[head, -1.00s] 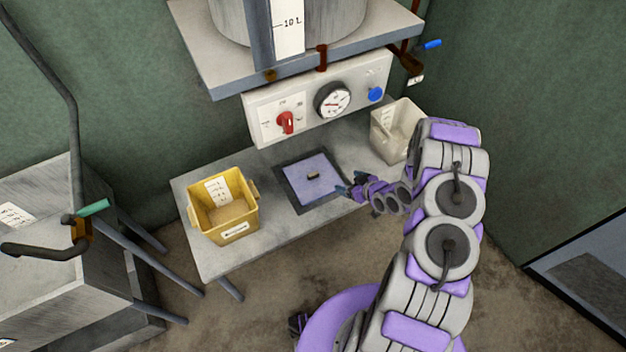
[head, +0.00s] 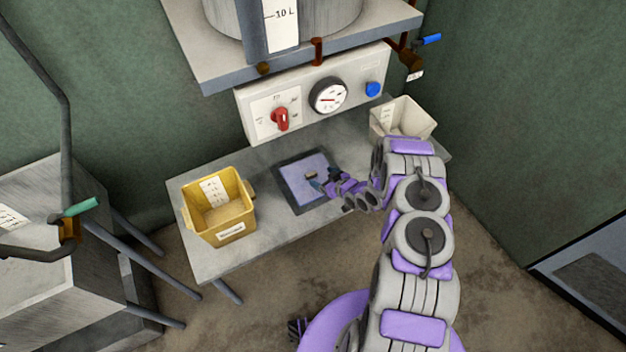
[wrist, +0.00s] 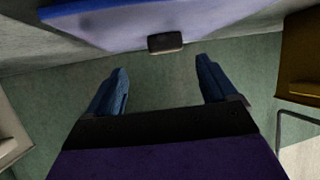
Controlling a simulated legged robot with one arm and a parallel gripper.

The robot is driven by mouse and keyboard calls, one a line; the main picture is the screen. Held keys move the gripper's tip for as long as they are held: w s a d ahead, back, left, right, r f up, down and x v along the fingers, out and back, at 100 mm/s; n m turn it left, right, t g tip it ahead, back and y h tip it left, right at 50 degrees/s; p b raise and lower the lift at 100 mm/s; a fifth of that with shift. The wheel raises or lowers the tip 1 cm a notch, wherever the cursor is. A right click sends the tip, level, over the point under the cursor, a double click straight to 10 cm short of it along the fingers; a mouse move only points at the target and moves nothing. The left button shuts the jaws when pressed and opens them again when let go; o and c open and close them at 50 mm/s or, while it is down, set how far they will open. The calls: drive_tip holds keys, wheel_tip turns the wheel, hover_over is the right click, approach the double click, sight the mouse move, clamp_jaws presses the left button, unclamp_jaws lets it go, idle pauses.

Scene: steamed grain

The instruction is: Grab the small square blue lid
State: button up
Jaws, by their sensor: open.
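The square blue lid (head: 297,186) lies flat within a dark square frame on the grey table. It has a small dark handle (head: 311,175) at its middle. My gripper (head: 323,178) is at the right part of the lid, close to the handle. In the wrist view the lid (wrist: 200,22) fills the top and its handle (wrist: 165,43) stands out ahead of my fingers. My gripper (wrist: 164,88) is open, with its two blue fingers apart and nothing between them. The handle lies beyond the fingertips, roughly centred between them.
A yellow bin (head: 228,222) stands on the table (head: 207,260) left of the lid. A pale bin (head: 402,117) stands at the right, partly behind my arm. A control panel (head: 357,84) with a red knob and gauge rises behind the lid, below a shelf.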

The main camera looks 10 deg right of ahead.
sight(313, 174)
drive_tip(key=shift+w+a+f, duration=0.2)
drive_tip(key=shift+w+a, duration=0.1)
drive_tip(key=shift+a, duration=0.35)
drive_tip(key=b+x, duration=0.1)
drive_tip(key=x, duration=0.1)
drive_tip(key=b+x, duration=0.1)
drive_tip(key=x, duration=0.1)
drive_tip(key=shift+s+f, duration=0.15)
drive_tip(key=shift+f, duration=0.2)
drive_tip(key=shift+w, duration=0.4)
drive_tip(key=shift+c, duration=0.2)
drive_tip(key=shift+a, duration=0.25)
drive_tip(key=c, duration=0.5)
drive_tip(key=shift+d, duration=0.15)
drive_tip(key=c, duration=0.8)
drive_tip(key=shift+o, duration=0.2)
drive_tip(key=shift+r, duration=0.1)
